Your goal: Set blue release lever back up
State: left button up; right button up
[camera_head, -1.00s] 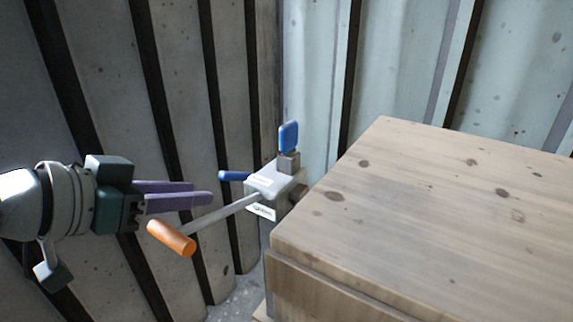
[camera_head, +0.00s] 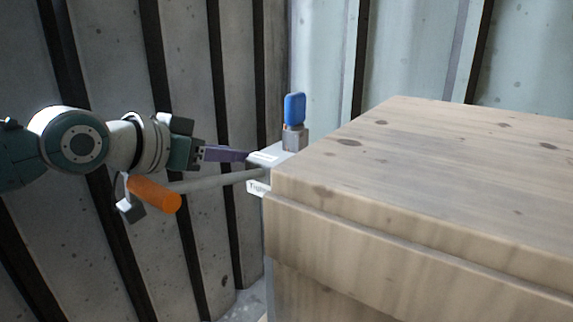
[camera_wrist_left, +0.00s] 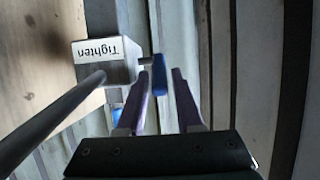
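A grey winch-like box (camera_head: 270,157) with a white label sits at the left edge of the wooden block. In the left wrist view the box (camera_wrist_left: 130,68) carries the label "Tighten". A blue lever (camera_wrist_left: 160,88) sticks out sideways from the box, between my left fingertips; in the head view my gripper hides it. A second blue part, an upright paddle (camera_head: 294,108), stands on top of the box. My left gripper (camera_head: 246,155) is open, with purple fingers either side of the lever; it also shows in the left wrist view (camera_wrist_left: 160,73). Contact is unclear. My right gripper is out of view.
A grey crank rod (camera_head: 215,182) with an orange handle (camera_head: 155,194) runs from the box just below my left gripper. The wooden block (camera_head: 430,160) fills the right. Ribbed walls (camera_head: 195,60) stand close behind and left.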

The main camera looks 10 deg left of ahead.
pick_arm(q)
jog(key=shift+w+d, duration=0.1)
jog(key=shift+c, duration=0.2)
grip_shut()
dwell(1.2)
